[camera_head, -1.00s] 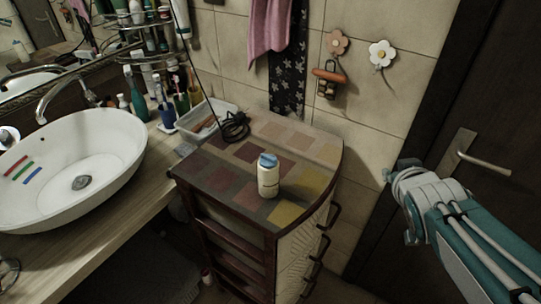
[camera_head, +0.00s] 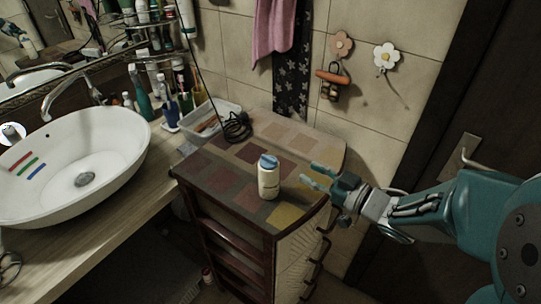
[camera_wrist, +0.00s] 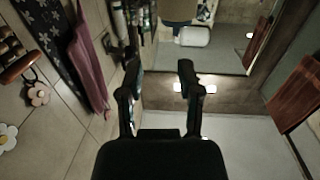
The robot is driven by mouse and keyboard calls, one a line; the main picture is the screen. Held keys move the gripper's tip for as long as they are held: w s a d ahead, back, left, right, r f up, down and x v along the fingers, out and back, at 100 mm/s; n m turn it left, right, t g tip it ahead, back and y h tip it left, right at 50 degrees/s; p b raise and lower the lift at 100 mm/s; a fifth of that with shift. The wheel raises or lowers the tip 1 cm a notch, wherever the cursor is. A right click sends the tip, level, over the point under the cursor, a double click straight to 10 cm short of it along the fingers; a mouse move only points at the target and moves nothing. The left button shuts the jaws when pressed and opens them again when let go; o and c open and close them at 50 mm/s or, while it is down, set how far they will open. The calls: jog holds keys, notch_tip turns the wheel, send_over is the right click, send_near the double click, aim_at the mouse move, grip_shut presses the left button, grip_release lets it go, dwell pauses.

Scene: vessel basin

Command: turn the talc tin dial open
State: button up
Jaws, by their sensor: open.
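The talc tin (camera_head: 268,180), a small cream-white cylinder, stands upright on top of the tiled cabinet. Its blue dial (camera_head: 268,161) is at its top. My gripper (camera_head: 313,177) is open and empty, to the right of the tin and apart from it, with its fingers pointing left. In the wrist view my gripper (camera_wrist: 158,76) shows two dark fingers spread apart with nothing between them. The tin is not seen in the wrist view.
The cabinet top (camera_head: 240,207) is mostly clear around the tin. A white tray (camera_head: 211,121) and a black coiled cable (camera_head: 237,127) lie at its back left. The sink (camera_head: 75,165) is at left. A dark door (camera_head: 480,120) stands at right.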

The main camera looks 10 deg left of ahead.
aim_at(276, 162)
jog(key=shift+n+g+y, duration=0.3)
jog(key=shift+g+y, duration=0.2)
jog(key=shift+g, duration=0.1)
jog(key=x, duration=0.7)
jog(key=s+x, duration=0.1)
jog(key=x, duration=0.3)
jog(key=shift+s+a, duration=0.1)
jog(key=shift+a, duration=0.1)
grip_shut()
